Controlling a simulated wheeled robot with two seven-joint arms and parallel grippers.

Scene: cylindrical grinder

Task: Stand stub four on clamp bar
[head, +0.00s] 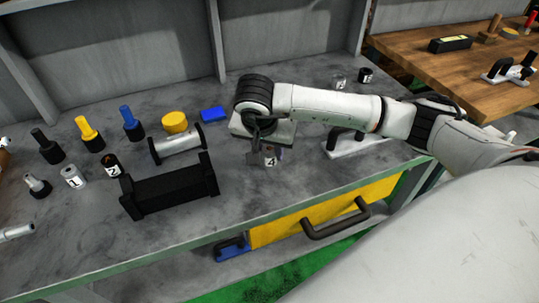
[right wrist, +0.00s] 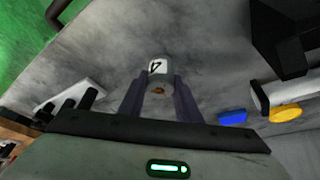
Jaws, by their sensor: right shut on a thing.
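Stub four (head: 269,158) is a small light cylinder. In the right wrist view (right wrist: 158,67) its black "4" faces the camera. My right gripper (head: 266,146) is shut on it, and the two fingers (right wrist: 160,92) lie on either side of it. The stub is over the grey bench, right of the long black bar with raised end blocks (head: 170,190); I cannot tell whether it touches the bench. A silver bar with black ends (head: 178,144) lies behind the black bar. I cannot tell which one is the clamp bar. My left gripper is not in view.
Stubs one (head: 73,178) and two (head: 110,167) stand left of the black bar. Black, yellow and blue pegs stand behind them. A yellow disc (head: 174,122) and blue block (head: 213,114) are nearby. A white base with black handle (head: 351,143) stands right of the gripper.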

